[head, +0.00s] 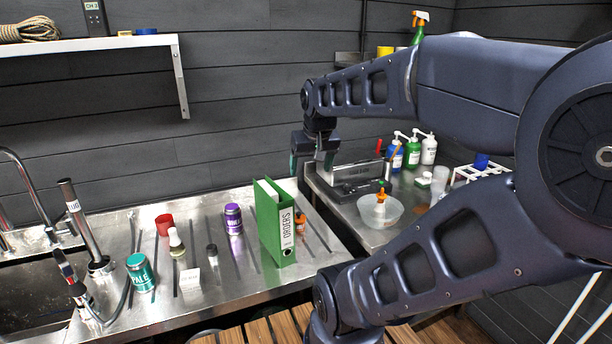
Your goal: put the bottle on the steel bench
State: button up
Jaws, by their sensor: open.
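My gripper (311,164) is open and empty, pointing down above the gap between two steel surfaces. A small bottle with a pale cap (177,246) stands upright on the left steel surface with the sink (215,282). Pump bottles in blue (394,157), green (412,152) and white (429,151) stand at the back of the right steel bench (372,236). A green spray bottle with an orange head (418,27) is high at the back. I cannot tell which bottle or which steel surface the task means.
A green binder (269,226) stands left of the gap, partly hiding an orange item (300,222). Cans in teal (141,273) and purple (233,219) and a red cup (164,224) stand nearby. A scale (350,180) and clear bowl (380,212) occupy the right bench.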

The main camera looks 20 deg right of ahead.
jog(key=shift+n, duration=0.7)
jog(key=s+a, duration=0.1)
jog(key=s+a+f, duration=0.1)
jog(key=s, duration=0.1)
jog(key=shift+a, duration=0.35)
